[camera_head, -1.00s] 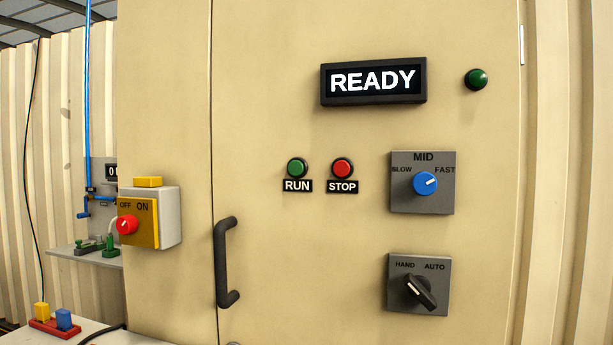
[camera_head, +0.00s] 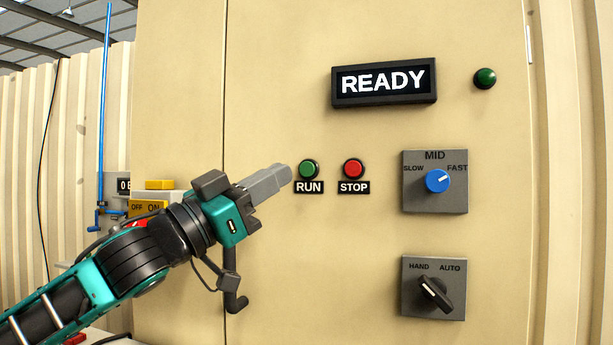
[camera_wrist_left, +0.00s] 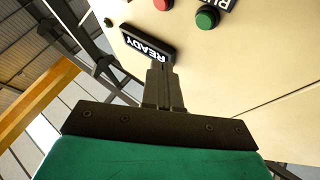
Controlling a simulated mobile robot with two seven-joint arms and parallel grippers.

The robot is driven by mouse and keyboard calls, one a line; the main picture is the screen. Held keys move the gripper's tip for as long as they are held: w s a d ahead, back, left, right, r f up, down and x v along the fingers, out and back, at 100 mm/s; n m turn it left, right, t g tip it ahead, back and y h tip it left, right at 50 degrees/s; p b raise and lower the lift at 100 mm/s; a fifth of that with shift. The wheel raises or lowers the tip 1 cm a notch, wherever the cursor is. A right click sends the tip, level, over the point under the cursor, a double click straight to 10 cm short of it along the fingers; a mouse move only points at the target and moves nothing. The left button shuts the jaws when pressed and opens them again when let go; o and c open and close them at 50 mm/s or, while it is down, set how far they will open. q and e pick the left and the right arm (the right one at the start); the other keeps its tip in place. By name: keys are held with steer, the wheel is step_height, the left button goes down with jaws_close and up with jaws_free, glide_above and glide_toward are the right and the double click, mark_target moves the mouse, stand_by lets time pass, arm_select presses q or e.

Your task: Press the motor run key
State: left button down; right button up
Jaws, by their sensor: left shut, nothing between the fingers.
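The green RUN key (camera_head: 309,169) is a round button on the beige cabinet door, with a black RUN label (camera_head: 309,187) under it. It also shows at the top of the left wrist view (camera_wrist_left: 206,17). My left gripper (camera_head: 288,174) is shut and empty, its grey fingertips just left of the RUN key in the head view. In the left wrist view its fingers (camera_wrist_left: 158,68) point toward the cabinet. I cannot tell the exact gap to the key. The display (camera_head: 384,81) reads READY. My right gripper is not in view.
The red STOP button (camera_head: 353,169) sits close to the right of RUN. A blue speed knob (camera_head: 437,181) and a HAND/AUTO switch (camera_head: 436,292) are farther right. A dark door handle (camera_head: 236,298) is behind my left arm. A green lamp (camera_head: 485,78) is at upper right.

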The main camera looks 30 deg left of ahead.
mark_target(307, 169)
arm_select(q)
steer(key=shift+s+d+r, duration=0.25)
steer(key=shift+s+r, duration=0.2)
steer(key=shift+r, duration=0.15)
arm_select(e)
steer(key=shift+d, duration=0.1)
arm_select(q)
steer(key=w+a+p, duration=0.2)
steer(key=w+p, duration=0.6)
steer(key=shift+w, duration=0.3)
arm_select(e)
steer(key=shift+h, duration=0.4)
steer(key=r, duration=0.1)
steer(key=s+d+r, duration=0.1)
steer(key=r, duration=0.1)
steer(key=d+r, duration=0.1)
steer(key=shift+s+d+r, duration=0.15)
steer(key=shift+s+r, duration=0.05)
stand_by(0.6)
